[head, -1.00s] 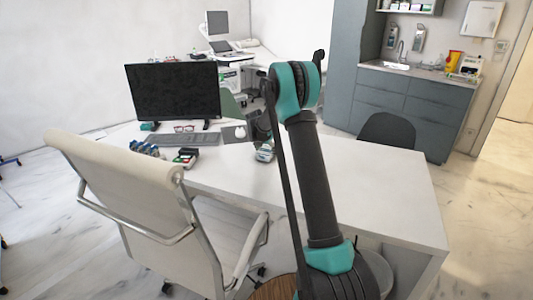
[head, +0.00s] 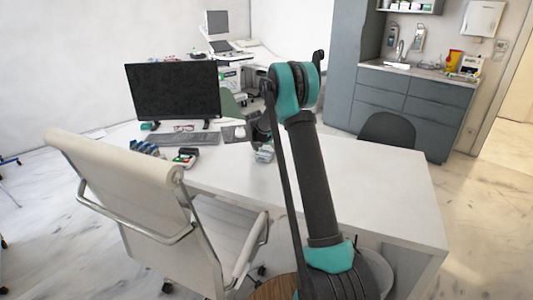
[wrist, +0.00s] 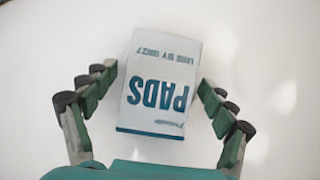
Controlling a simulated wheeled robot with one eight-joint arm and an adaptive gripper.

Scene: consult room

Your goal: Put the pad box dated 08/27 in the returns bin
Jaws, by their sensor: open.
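A white box with blue "PADS" lettering (wrist: 160,82) lies between the open fingers of my gripper (wrist: 156,80) in the wrist view. Its print is upside down; the small date line seems to read 08/27. Both fingers stand apart from its sides. In the head view the box (head: 264,155) shows small on the white desk, just below my gripper (head: 262,138), which is partly hidden by my arm. A pale round bin (head: 378,272) shows partly behind my arm at the desk's front; I cannot tell whether it is the returns bin.
The white desk (head: 350,185) is clear to the right. A monitor (head: 174,92), keyboard (head: 183,139), mouse (head: 240,132) and several small boxes and bottles (head: 150,148) stand on its left. A cream chair (head: 125,185) is in front, a dark chair (head: 388,130) behind.

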